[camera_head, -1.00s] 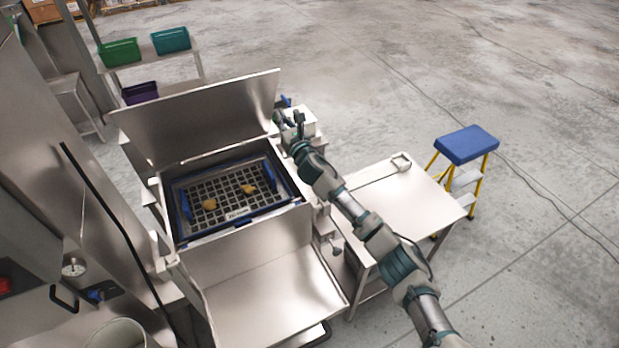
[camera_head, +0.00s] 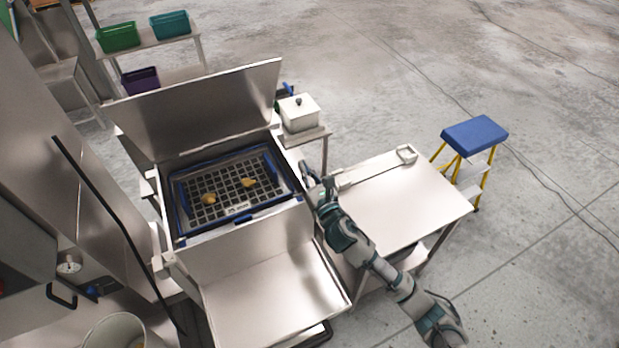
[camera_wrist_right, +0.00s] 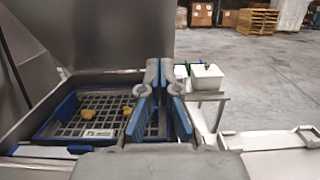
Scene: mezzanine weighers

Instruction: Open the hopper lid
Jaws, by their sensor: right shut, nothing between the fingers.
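The hopper's steel lid (camera_head: 200,108) stands raised and tilted back behind the hopper opening in the head view. It also shows in the right wrist view (camera_wrist_right: 110,32). The hopper (camera_head: 268,226) is open and holds a blue-framed grid tray with two tan lumps on it. My right gripper (camera_head: 307,170) is at the hopper's right edge, apart from the lid. In the right wrist view its fingers (camera_wrist_right: 165,100) are shut with nothing between them. My left gripper is not in view.
A white lidded box (camera_head: 299,115) stands on a small stand behind my right gripper. A steel table (camera_head: 400,205) is to the right, with a blue step stool (camera_head: 474,134) beyond. Green (camera_head: 118,37), teal (camera_head: 169,25) and purple (camera_head: 140,78) bins sit on shelving at back left. Open floor lies at upper right.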

